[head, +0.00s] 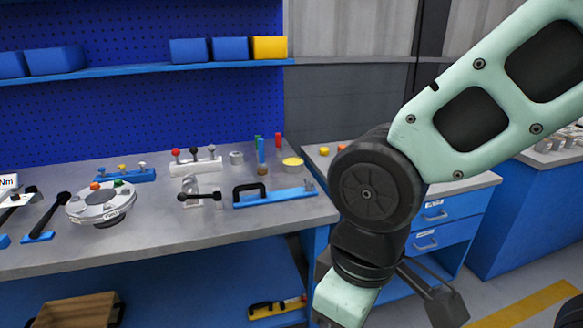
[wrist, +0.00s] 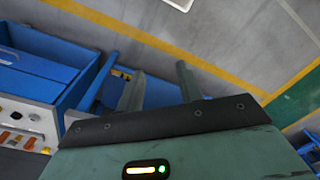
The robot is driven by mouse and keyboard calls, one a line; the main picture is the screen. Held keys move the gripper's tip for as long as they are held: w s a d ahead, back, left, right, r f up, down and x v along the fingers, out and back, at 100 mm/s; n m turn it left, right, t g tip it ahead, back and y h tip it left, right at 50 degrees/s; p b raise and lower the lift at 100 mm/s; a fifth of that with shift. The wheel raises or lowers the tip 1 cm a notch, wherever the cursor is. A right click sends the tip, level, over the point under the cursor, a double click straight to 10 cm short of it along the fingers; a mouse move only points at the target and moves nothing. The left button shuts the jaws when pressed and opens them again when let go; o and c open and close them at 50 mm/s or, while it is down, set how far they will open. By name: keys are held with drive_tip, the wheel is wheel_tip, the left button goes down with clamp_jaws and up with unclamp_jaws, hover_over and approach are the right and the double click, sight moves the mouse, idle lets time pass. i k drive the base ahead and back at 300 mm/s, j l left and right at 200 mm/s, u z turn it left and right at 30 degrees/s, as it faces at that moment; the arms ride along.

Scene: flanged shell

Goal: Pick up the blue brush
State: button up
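I cannot tell for certain which thing is the blue brush. In the head view my arm hides part of the bench's right side, and the fingertips are not clear.
The workbench (head: 160,237) carries a round flanged shell (head: 101,203), a blue tool with a black handle (head: 275,196), a grey clamp-like device (head: 196,193), a red upright item (head: 278,140) and a yellow dish (head: 292,162). A shelf with bins (head: 270,48) hangs above. Blue drawers (head: 435,228) stand to the right.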

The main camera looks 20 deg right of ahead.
sight(262, 169)
drive_tip(key=i+j, duration=0.1)
drive_tip(key=i, duration=1.65)
